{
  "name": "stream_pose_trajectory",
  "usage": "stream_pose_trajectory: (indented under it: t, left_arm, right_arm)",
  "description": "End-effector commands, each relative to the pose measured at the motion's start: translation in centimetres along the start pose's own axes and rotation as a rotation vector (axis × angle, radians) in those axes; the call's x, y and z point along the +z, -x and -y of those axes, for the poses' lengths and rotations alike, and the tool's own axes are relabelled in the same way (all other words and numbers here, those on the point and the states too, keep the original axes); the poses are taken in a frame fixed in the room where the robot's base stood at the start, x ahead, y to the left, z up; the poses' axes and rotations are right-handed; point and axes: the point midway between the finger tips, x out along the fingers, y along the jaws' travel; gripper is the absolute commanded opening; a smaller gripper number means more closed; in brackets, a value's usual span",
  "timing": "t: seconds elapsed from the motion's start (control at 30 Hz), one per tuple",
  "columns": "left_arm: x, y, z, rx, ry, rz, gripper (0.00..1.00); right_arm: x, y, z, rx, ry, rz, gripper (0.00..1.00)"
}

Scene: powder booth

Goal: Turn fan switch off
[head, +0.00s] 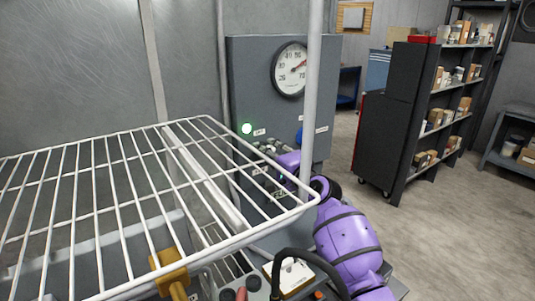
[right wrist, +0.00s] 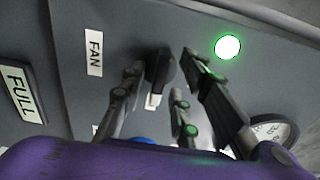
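The grey control panel (head: 252,75) stands behind the wire rack in the head view. In the right wrist view, the FAN label (right wrist: 95,53) is beside a black switch knob (right wrist: 160,70). A round green light (right wrist: 228,47) glows to the right of the knob; it also shows in the head view (head: 247,129). My right gripper (right wrist: 164,58) is open at the panel, with one finger on each side of the knob. The left finger is very close to it; I cannot tell whether it touches. In the head view the rack and my purple arm partly hide this spot. My left gripper is not in view.
A white wire rack (head: 118,165) fills the left foreground, and a pale post (head: 313,80) crosses the panel. A gauge (head: 290,69) is high on the panel. A FULL label (right wrist: 20,93) lies left of FAN. Shelves (head: 450,90) stand at the right beyond clear floor.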

Motion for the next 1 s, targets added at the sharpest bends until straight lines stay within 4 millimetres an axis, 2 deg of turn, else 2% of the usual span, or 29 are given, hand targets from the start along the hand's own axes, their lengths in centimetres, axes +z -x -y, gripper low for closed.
stream_pose_trajectory:
  t: [0.1,0.3,0.33,0.73,1.0]
  left_arm:
    - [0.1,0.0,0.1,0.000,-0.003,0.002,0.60]
    - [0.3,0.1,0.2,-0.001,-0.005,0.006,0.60]
    - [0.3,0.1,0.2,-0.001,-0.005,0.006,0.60]
    - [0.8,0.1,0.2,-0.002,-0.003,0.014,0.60]
    - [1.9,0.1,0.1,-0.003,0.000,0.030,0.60]
  right_arm:
    - [0.0,0.0,-0.1,0.001,-0.001,0.000,0.28]
    - [0.0,0.0,-0.1,0.001,-0.001,0.000,0.01]
    - [0.0,0.0,-0.1,0.001,-0.001,0.000,0.00]
    - [0.0,0.0,-0.2,0.002,0.035,0.000,0.00]
    - [-0.1,0.0,-0.4,0.004,0.193,0.000,0.00]
